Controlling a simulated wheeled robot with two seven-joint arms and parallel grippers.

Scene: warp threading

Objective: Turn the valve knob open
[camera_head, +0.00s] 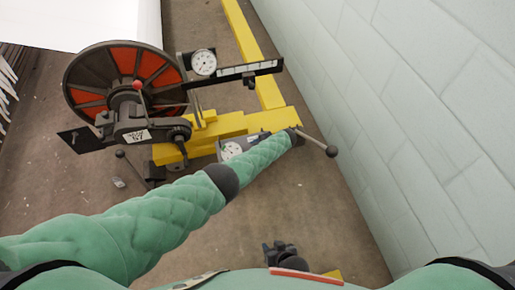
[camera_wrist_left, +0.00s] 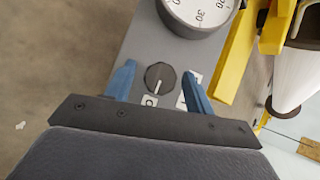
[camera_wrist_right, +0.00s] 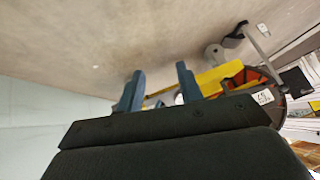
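The valve knob (camera_wrist_left: 160,77) is a small round black knob with a white pointer line on a grey panel (camera_wrist_left: 148,40) in the left wrist view. My left gripper (camera_wrist_left: 158,80) is open, with one blue finger on each side of the knob. Gaps show between the fingers and the knob, so no grip on it is visible. In the head view my green left arm hides the knob and most of the left gripper, beside the panel's gauge (camera_head: 231,150). My right gripper (camera_wrist_right: 158,88) is open and empty, and shows low in the head view (camera_head: 281,252).
A large dial gauge (camera_wrist_left: 200,12) sits just above the knob. A reel with orange segments (camera_head: 124,77) and a second gauge (camera_head: 203,62) stand on a yellow frame (camera_head: 222,125). A pale block wall (camera_head: 400,90) borders the right. Brown floor (camera_head: 330,220) is clear in front.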

